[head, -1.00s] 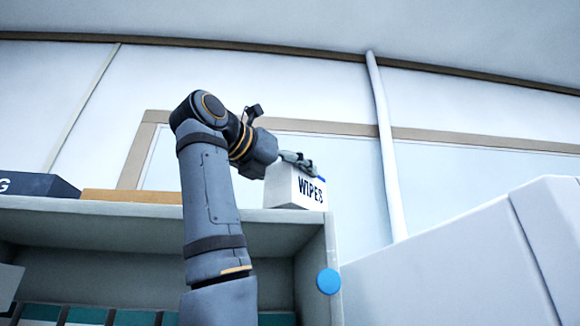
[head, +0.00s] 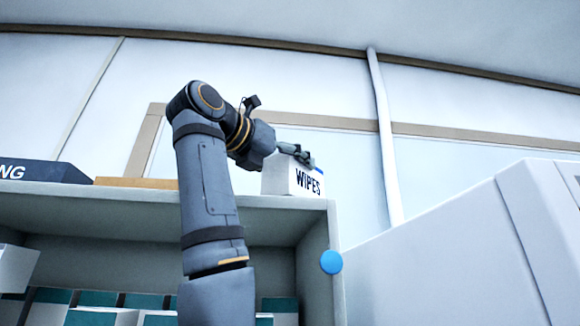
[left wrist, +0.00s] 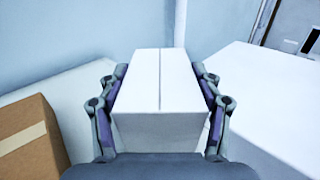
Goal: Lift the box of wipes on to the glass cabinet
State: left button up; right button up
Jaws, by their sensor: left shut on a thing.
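The box of wipes (head: 292,181) is white, with dark WIPES lettering and a blue patch on its right side. It is upright at the right end of the cabinet's top (head: 120,193); whether its base touches the top I cannot tell. My left gripper (head: 303,156) is shut on it, reaching in from the left above the shelf unit. In the left wrist view the box (left wrist: 160,85) sits between both fingers, its centre seam facing the camera. My right gripper is not in view.
A brown carton (head: 137,183) and a dark lettered box (head: 40,171) lie on the cabinet top to the left. A large white unit (head: 440,250) stands at the right. Teal-and-white boxes (head: 95,298) fill the shelf below. A blue disc (head: 331,262) shows near the cabinet's right edge.

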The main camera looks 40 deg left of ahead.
aim_at(275, 160)
pick_arm(q)
jog(key=shift+w+f, duration=0.1)
jog(key=shift+f, duration=0.15)
jog(key=o, duration=1.5)
jog(key=shift+c, duration=0.2)
jog(key=s, duration=0.8)
jog(key=shift+d, duration=0.4)
jog(key=shift+w, duration=0.35)
